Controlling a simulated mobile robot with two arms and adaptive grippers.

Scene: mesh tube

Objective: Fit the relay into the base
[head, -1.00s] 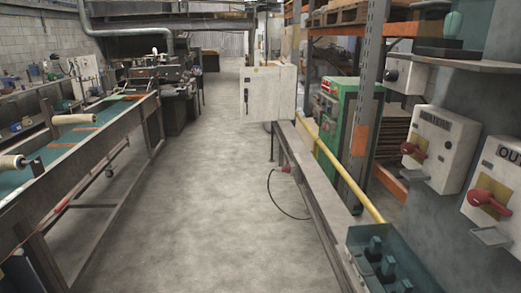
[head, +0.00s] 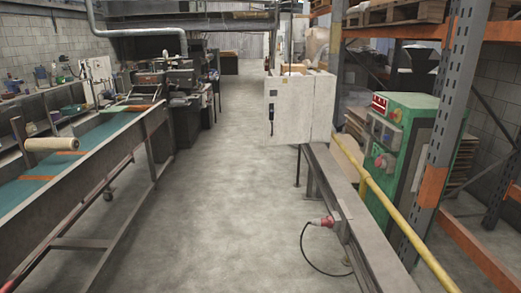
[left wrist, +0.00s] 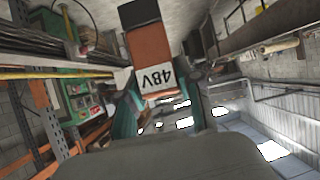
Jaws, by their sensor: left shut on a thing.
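In the left wrist view, my left gripper (left wrist: 160,92) is shut on a block, the relay (left wrist: 149,46). The relay is black at its far end, orange in the middle, with a white band that reads "48V", upside down in this view. It is held up in the air, clear of any surface. Neither gripper shows in the head view, and my right gripper is in no view. I cannot make out a relay base in either view.
A white cabinet (head: 299,106) stands at the end of a low grey rail (head: 350,215) with a yellow pipe (head: 394,208) beside it. A green machine (head: 402,140) is at right. A conveyor (head: 75,165) runs along the left. The grey floor (head: 235,180) between is clear.

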